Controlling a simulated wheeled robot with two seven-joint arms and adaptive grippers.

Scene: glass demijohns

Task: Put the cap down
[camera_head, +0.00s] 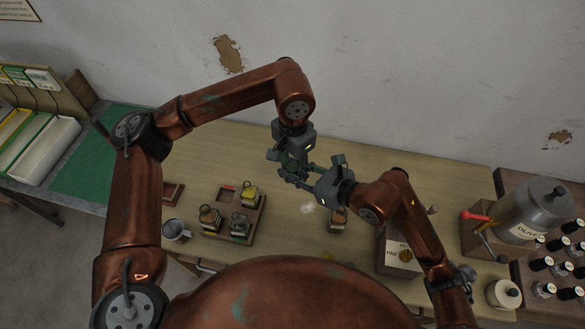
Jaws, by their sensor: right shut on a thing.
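My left gripper (291,165) hangs over the middle of the table, pointing down. A dark, greenish glassy shape shows among its fingers, too small to make out clearly. My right gripper (300,182) comes in from the right, its fingertips close beside the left gripper. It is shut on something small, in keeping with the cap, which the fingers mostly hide. A small glass jar with amber contents (338,221) stands on the table below the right gripper. A small pale patch (307,208) shows on the table to its left.
A wooden tray (256,222) with several small jars stands left of centre, beside a grey mug (175,230). At right are a wooden box (393,262), a large metal pot (534,210), a white-lidded pot (503,294) and a rack of dark-topped bottles (560,265). The table's back middle is clear.

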